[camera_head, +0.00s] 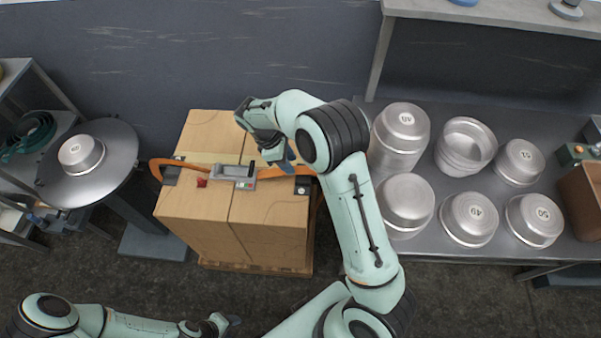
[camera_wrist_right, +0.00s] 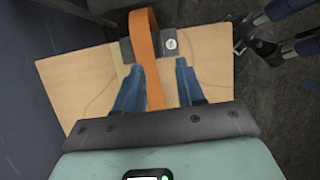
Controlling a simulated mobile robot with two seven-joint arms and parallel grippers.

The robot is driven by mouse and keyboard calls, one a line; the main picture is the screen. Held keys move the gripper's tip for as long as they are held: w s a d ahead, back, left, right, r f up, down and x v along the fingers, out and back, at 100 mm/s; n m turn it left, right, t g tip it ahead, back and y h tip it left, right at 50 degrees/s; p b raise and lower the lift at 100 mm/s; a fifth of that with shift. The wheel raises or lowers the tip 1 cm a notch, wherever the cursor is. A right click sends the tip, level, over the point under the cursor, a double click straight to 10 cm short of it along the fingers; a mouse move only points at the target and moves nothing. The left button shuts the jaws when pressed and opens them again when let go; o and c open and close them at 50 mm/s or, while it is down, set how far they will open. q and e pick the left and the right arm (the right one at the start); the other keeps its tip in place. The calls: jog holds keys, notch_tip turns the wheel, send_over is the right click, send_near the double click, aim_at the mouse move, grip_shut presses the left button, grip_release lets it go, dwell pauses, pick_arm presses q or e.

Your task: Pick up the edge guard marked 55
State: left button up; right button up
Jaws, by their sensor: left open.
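A dark edge guard with a round white label (camera_head: 303,186) sits at the right top edge of the carton under the orange strap. It also shows in the right wrist view (camera_wrist_right: 169,46), but I cannot read its number. A second dark edge guard (camera_head: 171,173) sits at the left top edge, and no number is legible on it. My right gripper (camera_head: 287,160) is above the carton, near the right guard. Its blue fingers (camera_wrist_right: 155,75) are apart and empty, with the strap lying between them in the picture. My left gripper (camera_head: 232,322) is open and empty, low in front of the carton.
The orange strap (camera_head: 270,174) crosses the carton (camera_head: 215,125) and bulges out at both sides. A grey tensioner (camera_head: 232,173) and a small red piece (camera_head: 201,183) lie on top. A table with several metal pans (camera_head: 470,219) stands right; a round stand (camera_head: 120,147) stands left.

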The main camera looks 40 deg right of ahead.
send_over(304, 182)
jog(key=w+a, duration=0.1)
jog(key=a, duration=0.1)
notch_tip(304, 182, down, 6)
jog(key=shift+r, duration=0.1)
jog(key=shift+w+x, duration=0.15)
jog(key=shift+x, duration=1.25)
jog(key=shift+w+x, duration=0.2)
jog(key=shift+x, duration=1.25)
grip_shut()
